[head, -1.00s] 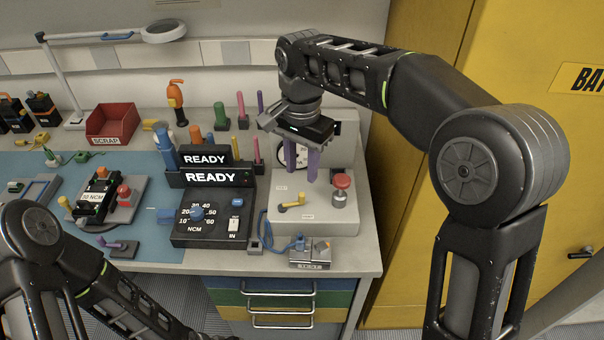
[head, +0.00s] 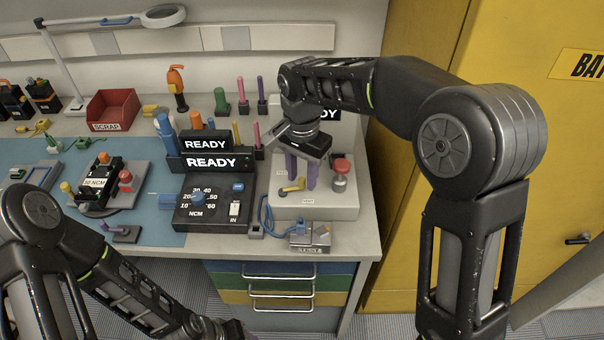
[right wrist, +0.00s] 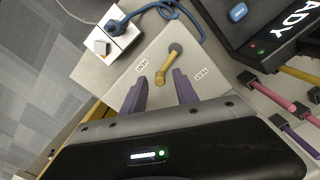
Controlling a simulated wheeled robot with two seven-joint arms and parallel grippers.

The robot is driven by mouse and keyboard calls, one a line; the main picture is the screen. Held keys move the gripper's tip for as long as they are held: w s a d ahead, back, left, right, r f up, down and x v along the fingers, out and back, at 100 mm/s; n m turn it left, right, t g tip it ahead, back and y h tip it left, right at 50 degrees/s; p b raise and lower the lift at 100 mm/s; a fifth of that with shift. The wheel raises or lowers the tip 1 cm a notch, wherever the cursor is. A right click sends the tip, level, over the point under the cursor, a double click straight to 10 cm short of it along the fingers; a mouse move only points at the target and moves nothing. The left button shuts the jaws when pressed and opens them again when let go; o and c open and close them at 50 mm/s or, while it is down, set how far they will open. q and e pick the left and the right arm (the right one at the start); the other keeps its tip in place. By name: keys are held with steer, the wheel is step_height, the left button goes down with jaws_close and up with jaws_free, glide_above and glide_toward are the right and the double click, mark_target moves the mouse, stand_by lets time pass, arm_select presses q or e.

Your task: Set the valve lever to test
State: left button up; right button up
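The valve lever (head: 292,187) is a small yellow lever on top of a pale grey box. In the right wrist view the lever (right wrist: 168,67) pivots on a dark round hub, its knobbed end toward my gripper. Two small labels flank it, one (right wrist: 202,74) appearing to read TEST, the other (right wrist: 141,66) hard to read. My right gripper (head: 302,176) points down with its purple fingers apart. In the wrist view the right gripper (right wrist: 160,92) is open, the knob close before the gap; contact cannot be told. My left gripper (head: 235,330) barely shows at the bottom edge.
A red knob (head: 341,172) stands on the grey box (head: 315,212), right of my right gripper. A black READY console (head: 212,212) is on the left. A blue cable (head: 266,215) and small block (head: 310,237) lie in front. A yellow cabinet (head: 420,200) stands right.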

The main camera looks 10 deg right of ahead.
steer(key=shift+f, duration=0.2)
steer(key=shift+c, duration=0.3)
jaws_close()
